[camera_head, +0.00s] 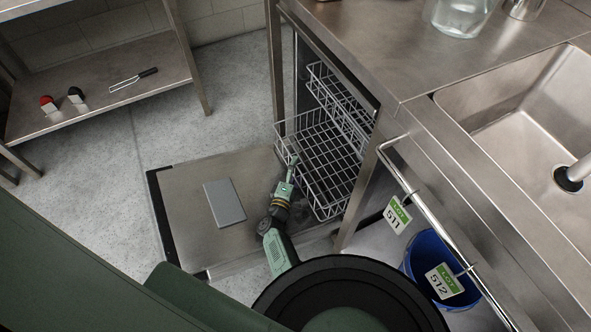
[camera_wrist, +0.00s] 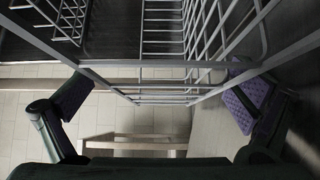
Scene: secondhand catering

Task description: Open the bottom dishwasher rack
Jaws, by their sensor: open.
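The dishwasher stands under the steel counter with its door (camera_head: 180,190) folded down flat. The bottom rack (camera_head: 328,165), a pale wire basket, juts partly out of the cavity over the inner end of the door. The upper rack (camera_head: 343,112) sits above it, further inside. My gripper (camera_head: 291,162) is at the outer side of the bottom rack. In the wrist view my gripper (camera_wrist: 158,100) has its two purple-padded fingers wide apart, with the rack's wires (camera_wrist: 165,63) between and beyond them. Whether a finger touches the wire cannot be told.
A steel counter with a sink (camera_head: 530,110) and a towel rail (camera_head: 430,220) lies to the right. A blue bucket (camera_head: 432,268) stands below the rail. A low steel shelf (camera_head: 105,105) with small items is at upper left. Floor between is clear.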

